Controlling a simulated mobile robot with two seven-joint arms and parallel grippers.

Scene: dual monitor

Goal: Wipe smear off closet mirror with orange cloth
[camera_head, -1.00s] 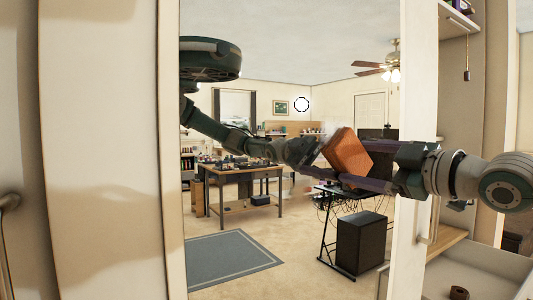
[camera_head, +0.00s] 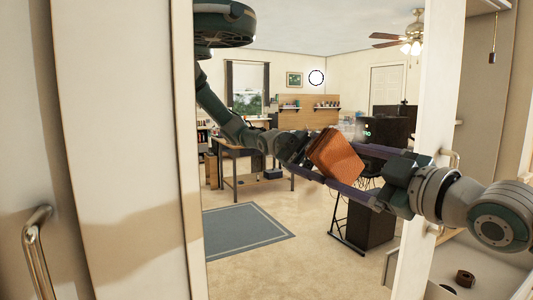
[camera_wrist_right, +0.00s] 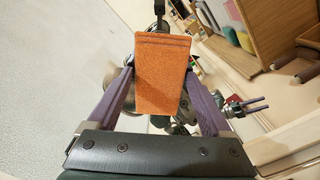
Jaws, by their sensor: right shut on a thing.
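The closet mirror (camera_head: 305,235) fills the middle of the head view and reflects the room and my own arm. My right gripper (camera_head: 345,165) reaches in from the right, with its purple fingers closed on the orange cloth (camera_head: 338,155), a thick folded block held up in front of the glass. The cloth also shows between the fingers in the right wrist view (camera_wrist_right: 160,75). Whether it touches the glass cannot be told. No smear can be clearly made out. My left gripper is not clearly seen; small purple prongs in the wrist view cannot be identified.
A white closet panel (camera_head: 135,150) stands left of the mirror, and a metal handle (camera_head: 38,250) is at the far left. A white frame (camera_head: 440,80) edges the mirror's right side. An open shelf space with a brown roll (camera_head: 465,278) lies at lower right.

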